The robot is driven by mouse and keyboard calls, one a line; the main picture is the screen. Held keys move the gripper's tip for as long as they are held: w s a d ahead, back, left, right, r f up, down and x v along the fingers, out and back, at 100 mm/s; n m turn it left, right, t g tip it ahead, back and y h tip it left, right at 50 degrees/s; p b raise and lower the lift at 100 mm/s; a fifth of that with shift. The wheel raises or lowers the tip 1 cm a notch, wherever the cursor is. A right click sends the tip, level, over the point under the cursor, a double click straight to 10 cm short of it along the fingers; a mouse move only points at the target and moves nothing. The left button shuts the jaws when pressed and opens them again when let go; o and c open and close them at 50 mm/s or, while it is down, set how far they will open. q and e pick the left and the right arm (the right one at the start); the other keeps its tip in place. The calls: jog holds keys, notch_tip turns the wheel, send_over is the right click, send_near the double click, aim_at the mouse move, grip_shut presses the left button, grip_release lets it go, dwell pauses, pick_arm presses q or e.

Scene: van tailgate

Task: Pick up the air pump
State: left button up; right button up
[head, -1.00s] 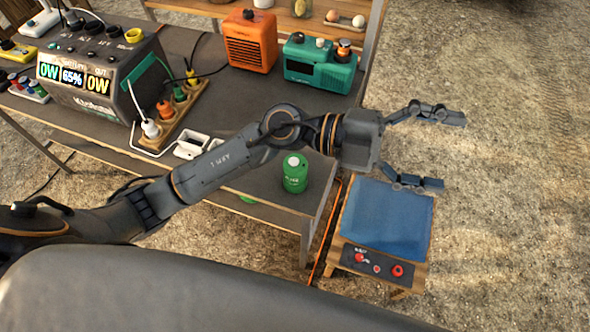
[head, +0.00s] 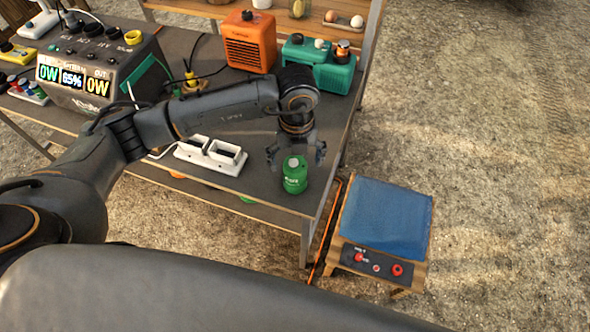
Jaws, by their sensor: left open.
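A small green cylinder (head: 295,179) with a pale button on top, which I take to be the air pump, stands upright near the front right edge of the grey table (head: 262,206). My left gripper (head: 296,156) points down over it, open, with one finger to each side of its top. It looks empty, and I cannot tell whether a finger touches the cylinder. My right gripper is out of view.
A white two-socket block (head: 211,155) lies left of the cylinder. Behind are an orange heater-like box (head: 249,42), a teal device (head: 333,73) and a power station (head: 100,70). A stool with a blue top (head: 387,216) stands to the right, beside an orange cable (head: 326,235).

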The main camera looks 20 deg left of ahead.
pick_arm(q)
notch_tip(320, 180, down, 3)
jog(key=shift+f, duration=0.1)
jog(key=shift+w+a+f+p, duration=0.1)
jog(key=shift+f+p, duration=0.3)
jog(key=shift+f, duration=0.95)
jog(key=shift+w+a+f+p, duration=0.1)
jog(key=shift+f+p, duration=0.25)
jog(key=shift+f, duration=0.95)
jog(key=c, duration=1.4)
jog(key=shift+r, duration=0.15)
jog(key=shift+r, duration=0.2)
notch_tip(320, 180, up, 2)
jog(key=shift+w+r+b, duration=0.1)
jog(key=shift+r+b, duration=0.15)
jog(key=shift+b, duration=0.5)
jog(key=s+d+r, duration=0.3)
jog(key=d+r, duration=0.1)
jog(key=r, duration=0.2)
jog(key=shift+s+b, duration=0.3)
jog(key=shift+b, duration=0.05)
jog(key=s+d+r, duration=0.1)
jog(key=s+d, duration=0.1)
jog(key=s+d+r+b, duration=0.1)
jog(key=s+d, duration=0.1)
jog(key=s+d+r, duration=0.2)
jog(key=shift+s+d, duration=0.1)
jog(key=shift+d, duration=0.05)
